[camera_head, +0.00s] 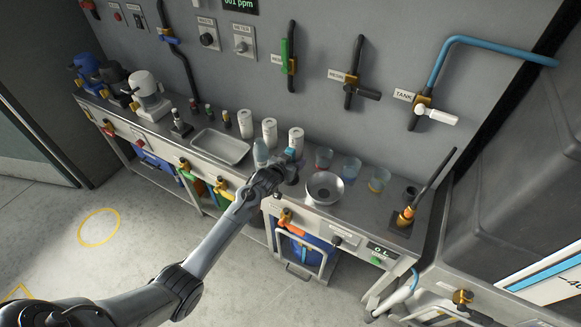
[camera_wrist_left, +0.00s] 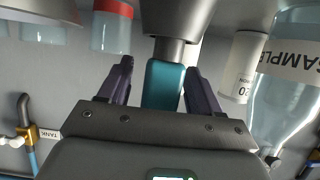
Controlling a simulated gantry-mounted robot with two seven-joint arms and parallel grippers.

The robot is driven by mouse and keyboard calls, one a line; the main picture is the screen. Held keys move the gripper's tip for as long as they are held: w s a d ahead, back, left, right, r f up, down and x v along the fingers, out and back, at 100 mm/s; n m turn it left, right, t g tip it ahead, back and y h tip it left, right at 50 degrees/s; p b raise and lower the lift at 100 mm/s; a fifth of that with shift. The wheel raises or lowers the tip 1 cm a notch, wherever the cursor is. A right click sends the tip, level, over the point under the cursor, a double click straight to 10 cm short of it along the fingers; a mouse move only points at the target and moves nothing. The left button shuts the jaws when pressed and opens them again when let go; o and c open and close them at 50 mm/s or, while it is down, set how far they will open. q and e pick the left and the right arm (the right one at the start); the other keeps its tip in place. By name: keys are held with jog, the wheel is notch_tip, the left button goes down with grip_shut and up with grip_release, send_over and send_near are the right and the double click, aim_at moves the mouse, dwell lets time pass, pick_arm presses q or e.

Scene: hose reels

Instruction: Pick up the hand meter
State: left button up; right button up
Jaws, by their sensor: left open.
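My left gripper (camera_head: 287,170) is over the bench top, between the white canisters and the metal bowl. In the left wrist view its two dark fingers (camera_wrist_left: 160,85) are open, one on each side of a teal handle (camera_wrist_left: 165,84) with a grey cylindrical end. This looks like the hand meter. A narrow gap shows beside the handle, and I cannot tell whether either finger touches it. In the head view a small teal part (camera_head: 290,153) shows just behind the gripper, and the rest is hidden. My right gripper is not in view.
A bottle labelled SAMPLE (camera_wrist_left: 285,100) and a small white labelled container (camera_wrist_left: 240,75) are close beside the gripper. Cups (camera_head: 351,169), a metal bowl (camera_head: 325,187) and a metal tray (camera_head: 219,147) stand on the bench. Wall valves hang behind.

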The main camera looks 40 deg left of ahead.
pick_arm(q)
jog(key=c, duration=1.1)
jog(key=shift+r, duration=0.1)
